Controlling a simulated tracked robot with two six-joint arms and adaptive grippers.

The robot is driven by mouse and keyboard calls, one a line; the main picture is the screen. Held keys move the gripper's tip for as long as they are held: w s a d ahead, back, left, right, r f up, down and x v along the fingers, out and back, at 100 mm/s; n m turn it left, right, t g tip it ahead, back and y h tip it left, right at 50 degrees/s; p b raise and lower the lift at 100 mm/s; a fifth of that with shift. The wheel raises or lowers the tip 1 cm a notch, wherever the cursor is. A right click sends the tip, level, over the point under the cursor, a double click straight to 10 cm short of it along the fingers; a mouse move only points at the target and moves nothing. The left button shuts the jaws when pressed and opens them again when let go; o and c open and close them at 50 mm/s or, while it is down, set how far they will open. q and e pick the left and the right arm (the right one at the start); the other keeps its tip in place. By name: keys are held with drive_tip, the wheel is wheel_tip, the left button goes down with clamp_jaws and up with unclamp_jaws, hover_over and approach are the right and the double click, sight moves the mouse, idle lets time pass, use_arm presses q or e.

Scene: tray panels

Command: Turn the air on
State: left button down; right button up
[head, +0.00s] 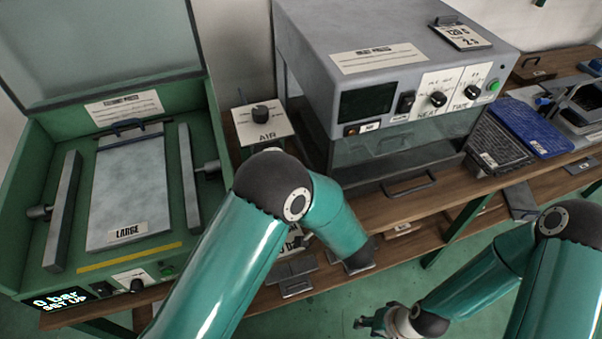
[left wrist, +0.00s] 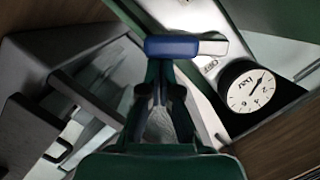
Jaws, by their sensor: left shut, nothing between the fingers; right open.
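The white panel marked AIR (head: 268,133) stands between the green tray machine and the grey heater unit, with a dark round part (head: 261,112) on it; my left arm hides its lower part. In the left wrist view a blue lever (left wrist: 172,47) with a pale end lies crosswise just beyond my left gripper (left wrist: 167,68). That gripper is shut and empty; I cannot tell whether it touches the lever. A round dial gauge (left wrist: 250,92) with a black rim is right of it. My left gripper is hidden in the head view. My right gripper (head: 372,320) is open, low at the bottom.
The green machine (head: 232,150) at left holds a LARGE panel (head: 125,190); its display (head: 60,300) reads 0 bar, SET UP. The grey heater unit (head: 310,60) has HEAT and TIME knobs. Dark and blue trays (head: 530,125) lie at right on the wooden bench (head: 400,207).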

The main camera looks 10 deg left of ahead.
use_arm(q)
drive_tip(key=shift+s+a+f+m+y+b, duration=0.2)
drive_tip(key=shift+a+f+m, duration=0.1)
drive_tip(key=shift+f+m, duration=0.3)
drive_tip(key=shift+s+a+f+m+y+b, duration=0.1)
drive_tip(key=shift+a+f+m+b, duration=0.15)
drive_tip(key=shift+f+m, duration=0.35)
drive_tip(key=shift+a+f, duration=0.1)
drive_tip(key=shift+a, duration=0.05)
wheel_tip(320, 180, up, 10)
idle(0.4)
drive_tip(key=shift+f, duration=0.1)
idle(0.4)
